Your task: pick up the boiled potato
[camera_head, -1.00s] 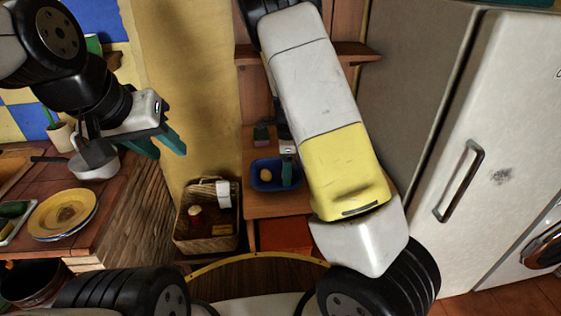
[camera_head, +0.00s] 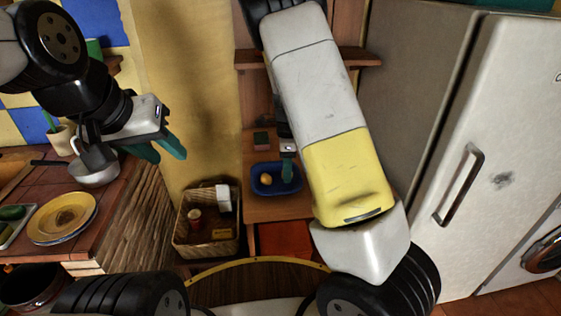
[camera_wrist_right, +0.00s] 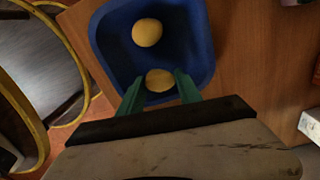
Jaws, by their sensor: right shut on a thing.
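A blue tray (camera_head: 259,190) stands on the wooden shelf, and it fills the top of the right wrist view (camera_wrist_right: 104,48). One yellow boiled potato (camera_wrist_right: 147,32) lies free in the tray and also shows in the head view (camera_head: 265,179). A second similar potato (camera_wrist_right: 160,79) is between the green fingertips of my right gripper (camera_wrist_right: 160,92), low at the tray's near side. My right gripper (camera_head: 287,170) is shut on that potato; its fingers hide part of it in the head view. My left gripper (camera_head: 160,150) is open and empty beside the left counter, far from the tray.
A wicker basket (camera_head: 181,238) with several items stands left of the tray. A small dark box (camera_head: 261,141) is behind it. A white fridge (camera_head: 455,120) stands at right. A yellow plate (camera_head: 62,218) and a pot (camera_head: 94,173) are on the left counter.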

